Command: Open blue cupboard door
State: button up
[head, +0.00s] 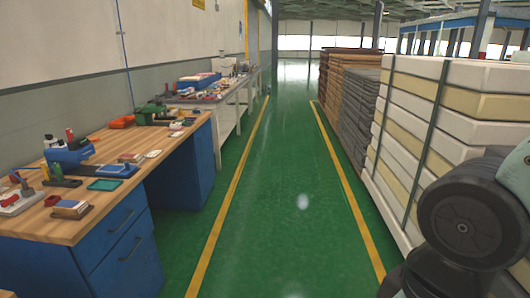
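A wooden-topped workbench (100,205) stands at the left in the head view, on blue units. The near blue unit (118,262) has dark bar handles on its aisle-facing front, and its fronts look shut. A second blue unit (185,180) stands under the far end of the bench, with its front seen at a steep angle; no open door shows on it. I cannot tell which front is the cupboard door. My arm shows at the right edge, across the aisle from the bench. My gripper is not in view.
A green aisle (270,200) between yellow lines is clear. Tall stacks of cream and white mattresses (425,130) and grey and brown stacks (350,100) line the right. Tools and a blue vise (68,153) lie on the bench. Another bench (225,105) stands beyond.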

aim_at(207, 157)
jog(key=i+u, duration=0.2)
jog(key=i, duration=0.5)
jog(key=i+u, duration=0.25)
jog(key=i, duration=0.4)
jog(key=i+l+u, duration=0.2)
jog(key=i, duration=0.5)
jog(key=i+u, duration=0.1)
jog(key=i, duration=2.1)
jog(key=i+j+z, duration=0.1)
jog(key=i, duration=0.6)
